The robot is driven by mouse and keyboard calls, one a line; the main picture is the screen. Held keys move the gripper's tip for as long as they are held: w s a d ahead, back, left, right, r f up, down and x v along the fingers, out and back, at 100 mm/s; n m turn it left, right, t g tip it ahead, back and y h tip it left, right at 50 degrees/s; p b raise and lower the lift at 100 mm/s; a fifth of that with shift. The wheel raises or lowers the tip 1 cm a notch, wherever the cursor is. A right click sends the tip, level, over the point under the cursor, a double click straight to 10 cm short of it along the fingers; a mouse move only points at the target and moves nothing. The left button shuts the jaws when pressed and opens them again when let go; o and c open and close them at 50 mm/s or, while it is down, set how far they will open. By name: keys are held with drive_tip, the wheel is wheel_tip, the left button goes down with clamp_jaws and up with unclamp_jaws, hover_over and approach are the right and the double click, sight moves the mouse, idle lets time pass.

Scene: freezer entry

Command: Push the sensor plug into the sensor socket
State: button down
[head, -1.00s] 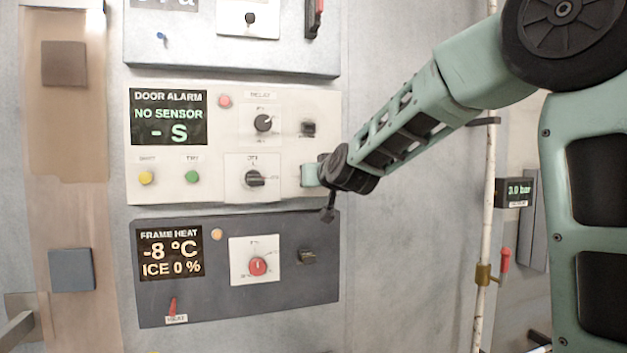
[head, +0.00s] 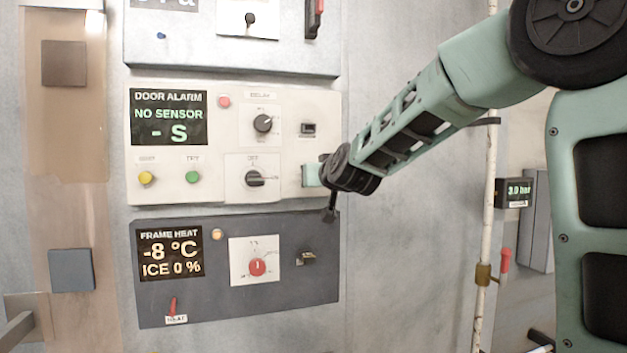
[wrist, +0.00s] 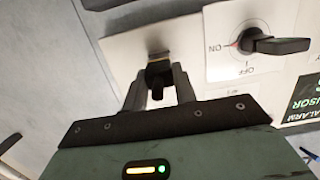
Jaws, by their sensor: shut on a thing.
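My gripper (wrist: 160,84) is shut on the black sensor plug (wrist: 157,75), which sits between its two fingers in the wrist view. The plug's far end meets or nearly meets a small metallic fitting (wrist: 158,52) on the pale panel, which appears to be the sensor socket. I cannot tell how deep the plug is. In the head view my gripper (head: 309,175) is at the lower right of the white door alarm panel (head: 225,105), and hides the plug and this fitting. The alarm display (head: 168,118) reads "NO SENSOR - S".
A black rotary switch (head: 255,178) is left of my gripper; it also shows in the wrist view (wrist: 275,43). A small dark port (head: 308,129) is above my gripper. The dark frame heat panel (head: 210,310) lies below. A pipe (head: 489,220) stands to the right.

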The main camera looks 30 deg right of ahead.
drive_tip(key=shift+s+a, duration=0.1)
drive_tip(key=shift+s, duration=0.15)
drive_tip(key=shift+f+v, duration=0.2)
drive_tip(key=shift+v, duration=1.15)
drive_tip(key=shift+f+v, duration=0.2)
drive_tip(key=shift+v, duration=1.1)
drive_tip(key=shift+s, duration=0.1)
drive_tip(key=shift+a, duration=0.1)
